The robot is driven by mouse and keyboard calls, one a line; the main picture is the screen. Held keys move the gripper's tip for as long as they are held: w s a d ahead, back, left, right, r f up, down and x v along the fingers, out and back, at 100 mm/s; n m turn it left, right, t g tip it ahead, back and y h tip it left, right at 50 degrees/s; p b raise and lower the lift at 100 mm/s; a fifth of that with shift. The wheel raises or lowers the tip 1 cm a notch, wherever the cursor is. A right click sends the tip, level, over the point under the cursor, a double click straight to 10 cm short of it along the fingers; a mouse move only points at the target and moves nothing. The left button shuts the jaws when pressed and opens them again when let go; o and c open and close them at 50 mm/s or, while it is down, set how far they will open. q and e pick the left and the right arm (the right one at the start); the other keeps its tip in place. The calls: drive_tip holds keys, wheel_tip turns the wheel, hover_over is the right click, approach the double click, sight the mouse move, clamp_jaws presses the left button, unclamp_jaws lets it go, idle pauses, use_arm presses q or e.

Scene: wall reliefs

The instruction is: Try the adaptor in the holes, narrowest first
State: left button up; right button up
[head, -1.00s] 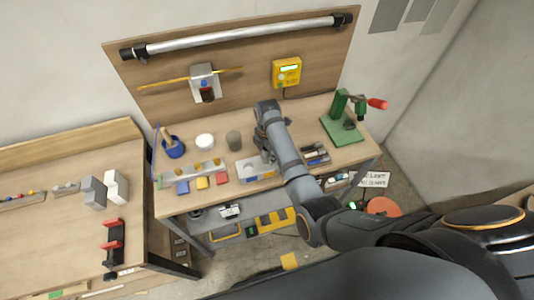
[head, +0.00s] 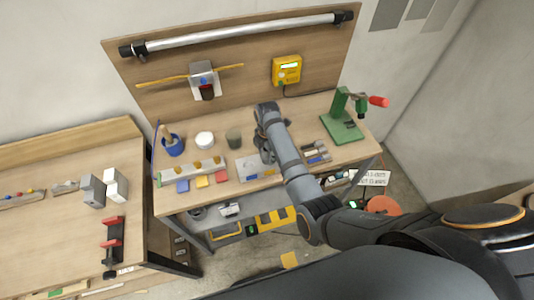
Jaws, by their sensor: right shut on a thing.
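My right arm reaches over the middle of the workbench, and its gripper (head: 266,155) points down at a flat grey block (head: 246,168). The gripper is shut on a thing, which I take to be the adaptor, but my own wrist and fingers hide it. The block lies near the bench's front edge, and its right part is covered by my gripper. I cannot make out its holes clearly, nor whether the held piece touches it. My left gripper is not in view.
Left of the block are a long pale rack (head: 192,171) and blue, yellow and red pieces (head: 202,181). Behind stand a blue pot (head: 173,146), white dish (head: 204,139) and grey cup (head: 233,137). A tool tray (head: 316,152) and green press (head: 342,126) stand right.

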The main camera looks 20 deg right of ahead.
drive_tip(key=shift+f, duration=0.45)
drive_tip(key=o, duration=1.2)
drive_tip(key=shift+r, duration=0.1)
wheel_tip(320, 180, up, 12)
drive_tip(key=shift+f, duration=0.1)
